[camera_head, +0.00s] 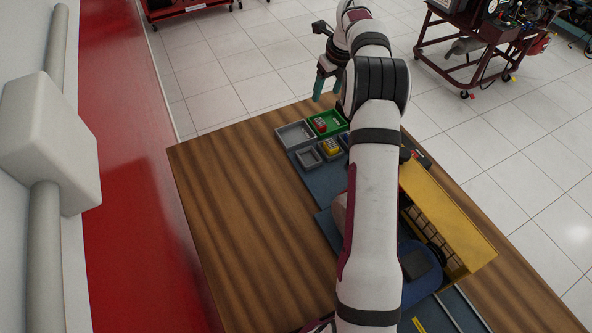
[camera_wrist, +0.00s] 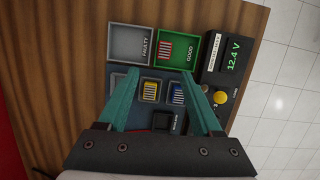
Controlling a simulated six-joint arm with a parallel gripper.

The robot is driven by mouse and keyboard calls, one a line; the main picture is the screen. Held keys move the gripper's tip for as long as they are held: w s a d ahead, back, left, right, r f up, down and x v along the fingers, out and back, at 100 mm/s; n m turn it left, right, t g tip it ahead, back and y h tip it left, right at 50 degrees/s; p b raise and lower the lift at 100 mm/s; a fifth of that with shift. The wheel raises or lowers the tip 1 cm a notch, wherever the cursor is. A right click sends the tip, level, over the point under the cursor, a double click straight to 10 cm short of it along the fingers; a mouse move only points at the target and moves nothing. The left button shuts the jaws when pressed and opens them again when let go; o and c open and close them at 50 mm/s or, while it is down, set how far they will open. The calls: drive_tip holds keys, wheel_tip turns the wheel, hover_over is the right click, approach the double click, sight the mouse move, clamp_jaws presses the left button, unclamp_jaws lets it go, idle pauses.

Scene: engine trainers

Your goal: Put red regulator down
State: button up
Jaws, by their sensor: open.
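The red regulator (camera_wrist: 165,48), a small block with pale stripes, lies in the green tray (camera_wrist: 188,66) marked GOOD, toward the tray's left side. In the head view it shows as a small red patch (camera_head: 320,125) inside the green tray (camera_head: 336,128). My gripper (camera_wrist: 160,82) is open, with nothing between its teal fingers. In the wrist view its fingertips show below the two trays, apart from the red regulator. In the head view the gripper (camera_head: 320,95) hangs above the far end of the table.
A grey tray (camera_wrist: 129,45) marked FAULTY stands empty beside the green one. Yellow (camera_wrist: 149,90) and blue (camera_wrist: 177,92) regulators sit in small holders; a dark holder (camera_wrist: 160,121) is below. A 12.4 V meter (camera_wrist: 232,50) stands right. The table's left side (camera_head: 230,200) is clear.

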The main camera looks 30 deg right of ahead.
drive_tip(key=s+a+r+n+g+y, duration=0.1)
drive_tip(key=s+a+r+n, duration=0.5)
drive_tip(key=a, duration=0.3)
drive_tip(key=s+a+r+n, duration=0.4)
drive_tip(key=s+a+n, duration=0.25)
drive_tip(key=a, duration=0.35)
drive_tip(key=s+a+f+n, duration=0.1)
drive_tip(key=s+a+n, duration=0.2)
drive_tip(key=s+n, duration=0.2)
drive_tip(key=s+a+f+n+g, duration=0.1)
drive_tip(key=s+a+n, duration=0.3)
drive_tip(key=s, duration=0.8)
drive_tip(key=s+a+f+n+g, duration=0.1)
drive_tip(key=s+a+n, duration=0.3)
drive_tip(key=s+n, duration=0.4)
drive_tip(key=shift+s+a+f+y, duration=0.3)
drive_tip(key=shift+s+f, duration=0.2)
drive_tip(key=shift+s, duration=0.1)
